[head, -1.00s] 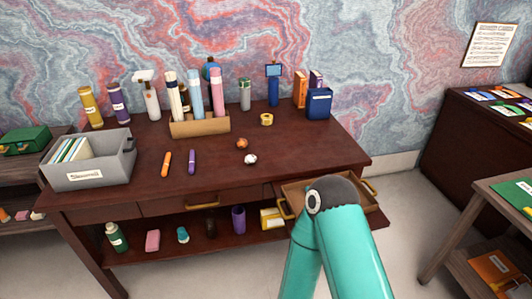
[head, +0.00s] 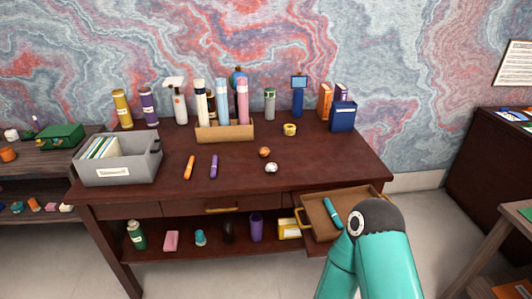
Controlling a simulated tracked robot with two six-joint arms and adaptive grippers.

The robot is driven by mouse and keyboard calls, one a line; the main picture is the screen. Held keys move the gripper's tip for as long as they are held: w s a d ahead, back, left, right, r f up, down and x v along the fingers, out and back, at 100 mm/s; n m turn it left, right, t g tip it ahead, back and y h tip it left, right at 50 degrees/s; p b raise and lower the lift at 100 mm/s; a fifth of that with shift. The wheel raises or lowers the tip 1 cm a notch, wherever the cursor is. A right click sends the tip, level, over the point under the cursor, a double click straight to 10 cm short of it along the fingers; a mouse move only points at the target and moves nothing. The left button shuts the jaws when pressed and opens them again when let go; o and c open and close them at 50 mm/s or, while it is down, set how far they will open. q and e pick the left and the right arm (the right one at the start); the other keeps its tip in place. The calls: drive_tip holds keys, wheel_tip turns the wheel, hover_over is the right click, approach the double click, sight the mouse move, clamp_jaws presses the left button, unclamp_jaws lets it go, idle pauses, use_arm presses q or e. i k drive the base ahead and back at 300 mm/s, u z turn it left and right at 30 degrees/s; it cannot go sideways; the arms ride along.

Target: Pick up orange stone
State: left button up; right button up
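A small round orange stone (head: 264,152) lies on the dark wooden desk (head: 320,160), right of the middle of its top. A white stone (head: 271,168) lies just in front of it, close by. My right arm, teal with a dark joint, comes in from the bottom right in front of the open drawer. Its gripper is not in the picture. My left arm and gripper are also out of the picture. Nothing holds the orange stone.
An open drawer (head: 311,220) with a teal item juts out at right. A grey file box (head: 147,171), an orange marker (head: 189,167) and a purple marker (head: 214,166) lie left. Tape (head: 290,130), bottles and a cardboard holder (head: 225,133) stand behind. Desk right of the stones is clear.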

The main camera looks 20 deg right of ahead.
sight(264, 152)
drive_tip(key=u, duration=0.05)
drive_tip(key=i, duration=1)
drive_tip(key=z, duration=0.05)
